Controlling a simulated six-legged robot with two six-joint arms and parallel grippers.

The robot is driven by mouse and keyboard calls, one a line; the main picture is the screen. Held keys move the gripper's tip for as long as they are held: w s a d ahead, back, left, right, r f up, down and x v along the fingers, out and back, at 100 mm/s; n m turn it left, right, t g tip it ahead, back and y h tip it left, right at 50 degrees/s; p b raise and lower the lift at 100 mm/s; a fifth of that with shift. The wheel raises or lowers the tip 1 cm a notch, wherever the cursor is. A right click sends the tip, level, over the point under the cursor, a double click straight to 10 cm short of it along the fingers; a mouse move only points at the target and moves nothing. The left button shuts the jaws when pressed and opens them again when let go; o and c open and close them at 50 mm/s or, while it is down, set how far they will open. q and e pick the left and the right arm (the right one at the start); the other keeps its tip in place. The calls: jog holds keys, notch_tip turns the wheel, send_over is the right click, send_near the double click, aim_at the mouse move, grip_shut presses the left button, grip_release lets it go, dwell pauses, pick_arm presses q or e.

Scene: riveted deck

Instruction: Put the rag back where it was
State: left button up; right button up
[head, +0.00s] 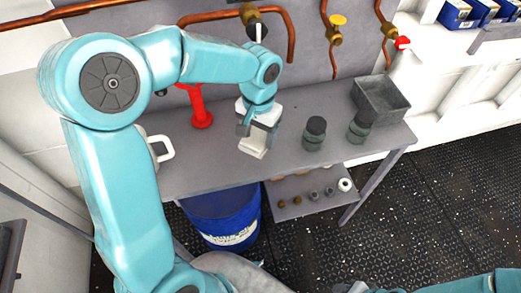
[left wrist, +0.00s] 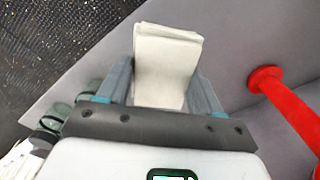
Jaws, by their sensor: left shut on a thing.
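The rag is a folded cream-white cloth (head: 253,146). It hangs over the middle of the grey workbench (head: 220,168). My left gripper (head: 256,128) is shut on the rag, pointing down. In the left wrist view the rag (left wrist: 167,65) sits between the two fingers (left wrist: 160,88), its folded end sticking out past them. I cannot tell whether its lower end touches the bench top. My right arm shows at the bottom right edge, with its gripper (head: 350,287) mostly cut off, so its jaws cannot be read.
A red stand (head: 198,107) is left of the rag. A white handle (head: 161,149) shows beside my left arm. Two dark-lidded jars (head: 314,134) (head: 360,126) and a grey open bin (head: 381,98) stand to the right. A blue drum (head: 224,218) and a low shelf (head: 305,202) are below.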

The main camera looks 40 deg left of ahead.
aim_at(259, 135)
pick_arm(q)
notch_tip(259, 135, down, 7)
jog(key=shift+w+f, duration=0.15)
jog(key=shift+f, duration=0.05)
dwell(0.3)
jog(key=shift+f+b, duration=0.2)
jog(key=shift+b, duration=0.15)
jog(key=o, duration=0.9)
jog(key=shift+o, duration=0.2)
jog(key=shift+r, duration=0.1)
notch_tip(259, 135, up, 12)
jog(key=shift+d+r+p, duration=0.1)
jog(key=shift+r+p, duration=0.1)
jog(key=shift+p, duration=0.35)
